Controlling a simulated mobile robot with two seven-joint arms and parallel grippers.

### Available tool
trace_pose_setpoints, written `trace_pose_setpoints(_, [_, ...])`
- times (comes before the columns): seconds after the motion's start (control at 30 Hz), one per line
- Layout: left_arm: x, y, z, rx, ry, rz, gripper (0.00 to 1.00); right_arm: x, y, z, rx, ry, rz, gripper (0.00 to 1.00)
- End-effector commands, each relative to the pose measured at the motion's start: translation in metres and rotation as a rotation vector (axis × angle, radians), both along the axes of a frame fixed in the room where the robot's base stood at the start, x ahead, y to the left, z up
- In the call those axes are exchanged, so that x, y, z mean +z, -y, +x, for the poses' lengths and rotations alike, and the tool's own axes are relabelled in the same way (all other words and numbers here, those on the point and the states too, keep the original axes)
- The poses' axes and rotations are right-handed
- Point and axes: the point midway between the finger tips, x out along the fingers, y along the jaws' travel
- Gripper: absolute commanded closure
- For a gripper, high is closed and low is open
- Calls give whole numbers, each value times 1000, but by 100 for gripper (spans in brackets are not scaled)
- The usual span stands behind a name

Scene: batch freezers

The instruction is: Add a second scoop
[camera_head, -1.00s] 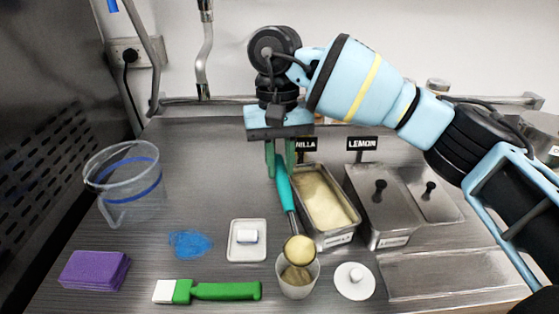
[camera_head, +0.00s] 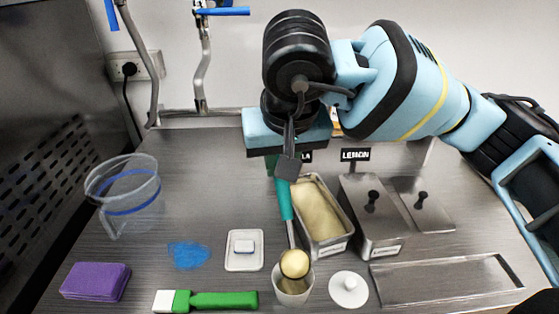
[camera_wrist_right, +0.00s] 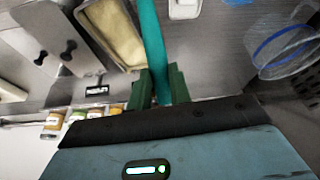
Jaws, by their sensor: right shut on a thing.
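My right gripper (camera_wrist_right: 161,85) is shut on the teal handle of an ice cream scoop (camera_head: 285,200). The scoop points down toward the front, and its head holds a pale yellow ball (camera_head: 294,263). The ball is over the mouth of a small cup (camera_head: 293,291); I cannot tell whether it touches the cup or what lies inside. The open vanilla pan (camera_head: 318,212) of pale yellow ice cream stands behind the cup, to its right, and also shows in the wrist view (camera_wrist_right: 112,36). My left gripper is not in view.
A lidded lemon pan (camera_head: 375,220) stands right of the vanilla pan. A white round lid (camera_head: 348,289) is beside the cup. A white dish (camera_head: 244,262), green-handled brush (camera_head: 215,300), purple pad stack (camera_head: 96,282), blue patch (camera_head: 189,255) and clear pitcher (camera_head: 128,200) are to the left.

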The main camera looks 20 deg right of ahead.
Motion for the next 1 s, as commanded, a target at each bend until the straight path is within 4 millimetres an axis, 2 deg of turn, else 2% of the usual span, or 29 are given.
trace_pose_setpoints(0.27, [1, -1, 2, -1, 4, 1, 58, 16, -2, -18, 2, 151, -18, 100])
trace_pose_setpoints(0.8, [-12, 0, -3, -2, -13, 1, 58, 28, -7, -60, 4, 428, -51, 100])
trace_pose_setpoints(1.0, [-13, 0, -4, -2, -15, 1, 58, 33, -8, -70, 1, 494, -60, 100])
